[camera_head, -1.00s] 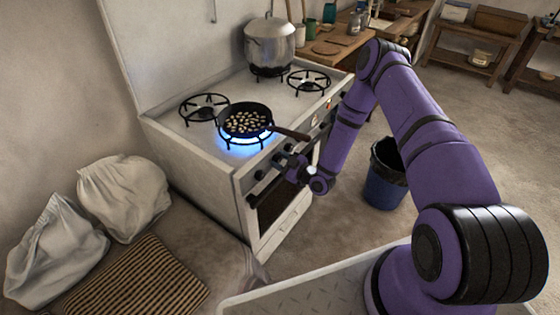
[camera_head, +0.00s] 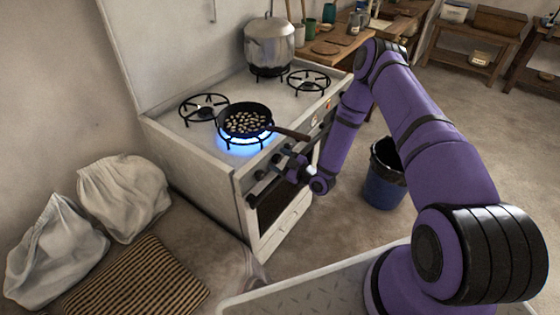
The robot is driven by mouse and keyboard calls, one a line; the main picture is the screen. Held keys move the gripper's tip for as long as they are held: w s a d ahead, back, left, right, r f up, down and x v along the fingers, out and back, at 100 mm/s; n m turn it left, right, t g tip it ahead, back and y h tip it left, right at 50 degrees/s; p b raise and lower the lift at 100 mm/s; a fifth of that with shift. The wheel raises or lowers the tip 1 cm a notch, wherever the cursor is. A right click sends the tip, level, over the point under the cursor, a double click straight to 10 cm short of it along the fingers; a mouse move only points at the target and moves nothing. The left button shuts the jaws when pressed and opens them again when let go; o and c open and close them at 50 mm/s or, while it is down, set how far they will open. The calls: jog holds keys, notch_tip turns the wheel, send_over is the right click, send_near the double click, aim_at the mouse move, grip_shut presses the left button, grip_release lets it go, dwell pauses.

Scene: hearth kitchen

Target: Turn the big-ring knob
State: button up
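A white stove (camera_head: 200,160) has a row of dark knobs on its front panel. One knob (camera_head: 260,174) shows left of my gripper (camera_head: 284,159). My gripper is at the front panel, close to the knobs below the pan handle. Its fingers are small and dark against the knobs, so their opening and any contact cannot be told. Which knob is the big-ring one is not clear. A blue flame (camera_head: 236,142) burns under a black pan (camera_head: 246,118) holding pale pieces on the front left burner.
A large metal pot (camera_head: 269,42) stands on the rear burner. The pan's handle (camera_head: 291,133) juts out over the front edge, above my gripper. A blue bin (camera_head: 384,185) stands right of the stove. White sacks (camera_head: 122,193) and a woven mat (camera_head: 140,283) lie at left.

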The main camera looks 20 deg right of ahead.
jog(key=v, duration=1.1)
dwell(0.5)
